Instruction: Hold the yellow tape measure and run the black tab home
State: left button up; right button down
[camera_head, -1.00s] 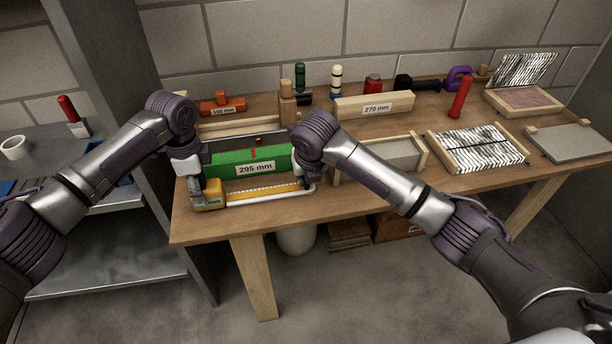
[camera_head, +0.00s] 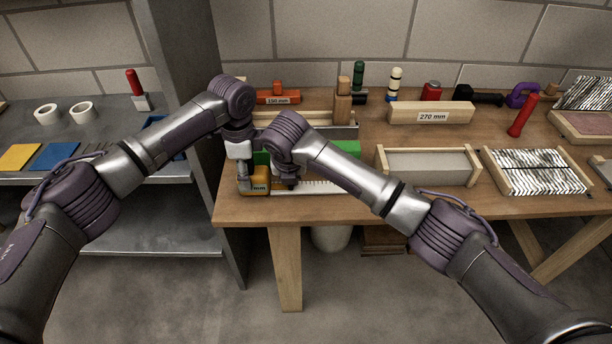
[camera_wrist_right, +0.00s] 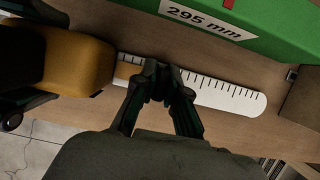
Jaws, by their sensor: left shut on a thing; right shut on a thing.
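The yellow tape measure (camera_head: 259,185) is at the front left of the workbench, and my left gripper (camera_head: 244,182) is shut on it. In the right wrist view its rounded yellow body (camera_wrist_right: 80,62) is at the left, with dark left-gripper parts beside it. My right gripper (camera_head: 285,182) is close to the right of the body. In the right wrist view its fingers (camera_wrist_right: 165,82) are shut over a white scale strip (camera_wrist_right: 230,95). A short yellow-orange piece of tape (camera_wrist_right: 126,72) shows between body and fingers.
A green block (camera_head: 345,148) labelled 295 mm lies just behind. A 270 mm wooden block (camera_head: 430,112), an open wooden box (camera_head: 430,167) and a striped tray (camera_head: 535,172) stand to the right. A grey metal shelf (camera_head: 105,165) is at the left.

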jog(key=shift+a, duration=0.2)
jog(key=c, duration=1.2)
grip_release()
jog(key=v, duration=1.2)
